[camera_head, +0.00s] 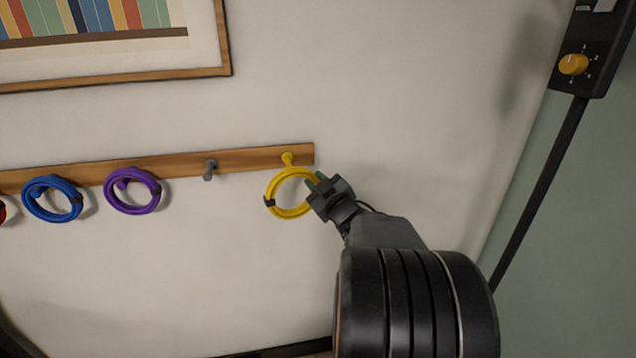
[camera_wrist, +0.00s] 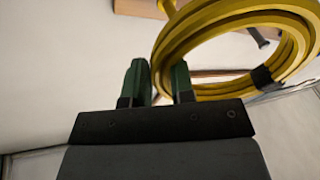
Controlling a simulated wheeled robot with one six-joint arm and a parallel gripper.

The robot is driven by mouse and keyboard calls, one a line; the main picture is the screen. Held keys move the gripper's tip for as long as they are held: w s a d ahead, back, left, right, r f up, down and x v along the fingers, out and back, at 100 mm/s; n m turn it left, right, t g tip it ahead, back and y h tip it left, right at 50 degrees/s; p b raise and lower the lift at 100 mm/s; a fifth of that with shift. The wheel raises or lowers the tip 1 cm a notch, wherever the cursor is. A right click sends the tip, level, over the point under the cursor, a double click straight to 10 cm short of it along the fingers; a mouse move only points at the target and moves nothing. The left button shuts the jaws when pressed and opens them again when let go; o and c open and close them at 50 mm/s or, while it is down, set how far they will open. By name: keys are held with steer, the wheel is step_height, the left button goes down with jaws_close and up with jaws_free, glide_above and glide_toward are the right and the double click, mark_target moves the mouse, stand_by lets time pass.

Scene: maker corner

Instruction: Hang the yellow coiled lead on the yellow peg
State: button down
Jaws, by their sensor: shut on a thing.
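The yellow coiled lead (camera_head: 289,213) is a ring with a black tie on its left side. It hangs in front of the wall, just below the yellow peg (camera_head: 287,158) at the right end of the wooden rail. My gripper (camera_head: 313,183) is shut on the lead's right side. In the wrist view, the lead (camera_wrist: 225,20) rises from the green fingertips (camera_wrist: 158,75) and fills the upper right. The top of the ring is close to the peg in the head view; I cannot tell whether it is around the peg or in front of it.
The wooden rail (camera_head: 250,158) also bears an empty grey peg (camera_head: 210,168), a purple coil (camera_head: 132,210) and a blue coil (camera_head: 50,217) to the left. A framed picture (camera_head: 228,40) hangs above. A black panel with a yellow knob (camera_head: 573,64) is at upper right.

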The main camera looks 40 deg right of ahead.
steer(key=shift+s+r, duration=0.15)
steer(key=shift+r, duration=0.1)
steer(key=shift+w+d, duration=0.15)
steer(key=shift+w, duration=0.1)
steer(key=shift+w+d+f+p, duration=0.1)
steer(key=shift+w+d+p, duration=0.2)
steer(key=shift+w+d, duration=0.75)
steer(key=shift+w+d+f+p, duration=0.1)
steer(key=shift+w+d+p, duration=0.25)
steer(key=shift+w, duration=1.4)
steer(key=shift+w+d+f+p, duration=0.1)
steer(key=shift+w+d+p, duration=0.2)
steer(key=shift+w+d, duration=0.75)
steer(key=shift+w+a+f+b, duration=0.1)
steer(key=shift+w+f+b, duration=0.15)
steer(key=shift+w+b, duration=0.2)
steer(key=shift+w+a+f+b, duration=0.1)
steer(key=shift+w+f+b, duration=0.15)
steer(key=shift+w+b, duration=0.15)
steer(key=shift+w+d, duration=0.1)
steer(key=shift+w, duration=0.05)
steer(key=c, duration=0.9)
jaws_free()
